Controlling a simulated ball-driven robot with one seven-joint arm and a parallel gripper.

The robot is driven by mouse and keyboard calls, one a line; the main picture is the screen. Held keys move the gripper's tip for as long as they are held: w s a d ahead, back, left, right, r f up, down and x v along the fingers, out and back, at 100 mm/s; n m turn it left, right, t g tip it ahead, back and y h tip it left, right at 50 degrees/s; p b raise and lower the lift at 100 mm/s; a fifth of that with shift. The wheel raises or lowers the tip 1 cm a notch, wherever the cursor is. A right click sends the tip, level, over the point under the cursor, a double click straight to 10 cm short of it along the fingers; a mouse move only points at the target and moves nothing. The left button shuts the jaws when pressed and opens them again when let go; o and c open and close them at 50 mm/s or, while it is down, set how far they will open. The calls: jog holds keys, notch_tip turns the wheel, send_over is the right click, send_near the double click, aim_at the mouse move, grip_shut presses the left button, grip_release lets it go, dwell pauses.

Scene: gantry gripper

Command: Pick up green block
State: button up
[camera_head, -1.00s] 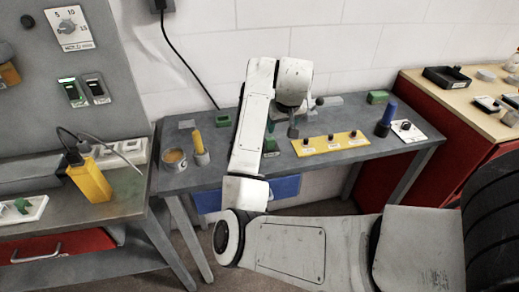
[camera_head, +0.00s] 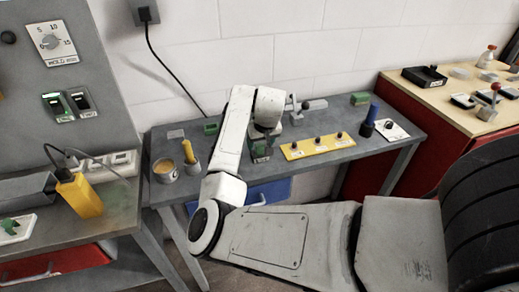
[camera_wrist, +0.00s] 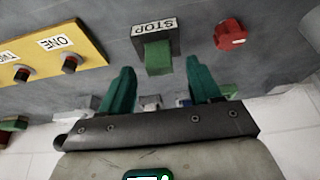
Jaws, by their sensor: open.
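Several green pieces are in view. In the head view a green block (camera_head: 360,99) lies at the back right of the grey bench, and another (camera_head: 211,128) lies at its back, left of my arm. In the wrist view a green piece (camera_wrist: 158,55) sits on a dark base labelled STOP, ahead of my fingers. Part of a green block (camera_wrist: 228,90) shows beyond the right finger, and another (camera_wrist: 14,123) at the lower left edge. My gripper (camera_wrist: 160,78) is open, with nothing between its teal fingertips. In the head view my arm mostly hides it.
A yellow button panel (camera_head: 318,146) lies right of my gripper. A blue-handled upright (camera_head: 369,121), a can (camera_head: 165,170) and a yellow-handled tool (camera_head: 190,158) stand on the bench. A red button (camera_wrist: 230,35) is beside the STOP base. The wall is close behind.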

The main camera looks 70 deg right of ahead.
jog(key=shift+x, duration=1.2)
jog(key=shift+c, duration=0.4)
jog(key=c, duration=0.9)
